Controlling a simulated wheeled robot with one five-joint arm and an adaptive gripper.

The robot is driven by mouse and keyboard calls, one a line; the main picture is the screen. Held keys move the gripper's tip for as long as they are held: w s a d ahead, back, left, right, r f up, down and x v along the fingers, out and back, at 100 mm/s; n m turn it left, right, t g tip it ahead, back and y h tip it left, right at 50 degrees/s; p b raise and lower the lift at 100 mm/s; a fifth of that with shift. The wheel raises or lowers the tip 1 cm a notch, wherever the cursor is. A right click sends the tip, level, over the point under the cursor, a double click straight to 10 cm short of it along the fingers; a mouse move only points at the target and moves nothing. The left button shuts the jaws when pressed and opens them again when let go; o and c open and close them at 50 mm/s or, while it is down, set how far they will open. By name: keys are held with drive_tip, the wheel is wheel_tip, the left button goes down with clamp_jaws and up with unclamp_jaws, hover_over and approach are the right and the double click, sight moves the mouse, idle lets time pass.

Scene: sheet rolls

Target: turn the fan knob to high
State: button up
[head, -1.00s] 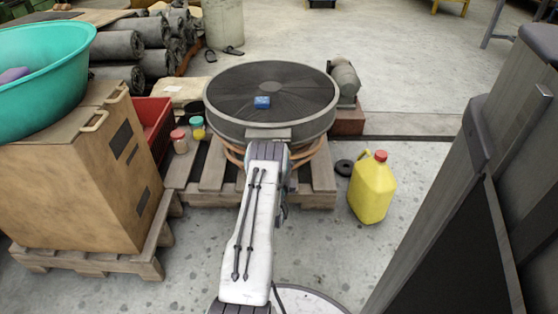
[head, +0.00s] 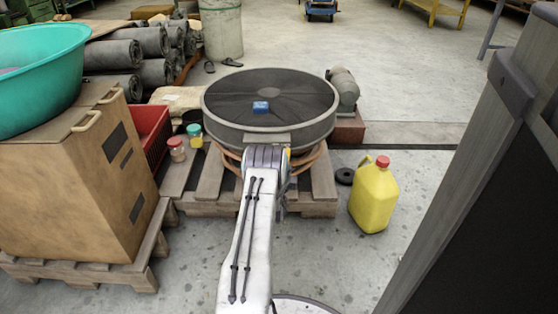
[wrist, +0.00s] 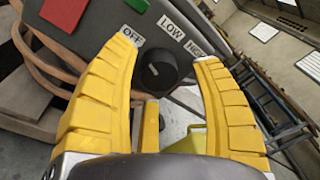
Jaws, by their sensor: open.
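The fan (head: 315,128) is a large grey drum with a dark mesh top, standing on a pallet. Its dark control panel (wrist: 110,22) fills the top of the wrist view, with white labels OFF (wrist: 131,34), LOW (wrist: 171,29) and one partly covered label, HIGH (wrist: 195,46). The round black knob (wrist: 160,74) sits below the labels. Its pale pointer mark looks turned up-left, toward OFF. My gripper (wrist: 167,52) is open, its yellow fingers on either side of the knob, with gaps between. In the head view my wrist hides the knob and the fingers.
A yellow jug (head: 374,200) and a black ring (head: 344,176) stand right of the pallet (head: 209,180). Two small jars (head: 178,150) and a red crate (head: 151,137) are left of the fan. A grey cabinet (head: 500,180) fills the right.

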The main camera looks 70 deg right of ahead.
drive_tip(key=shift+o, duration=0.2)
clamp_jaws()
idle(0.3)
drive_tip(key=shift+m, duration=0.4)
drive_tip(key=shift+r+m+y, duration=0.1)
drive_tip(key=shift+m+y, duration=0.3)
drive_tip(key=shift+m, duration=2.9)
drive_tip(key=shift+w, duration=0.1)
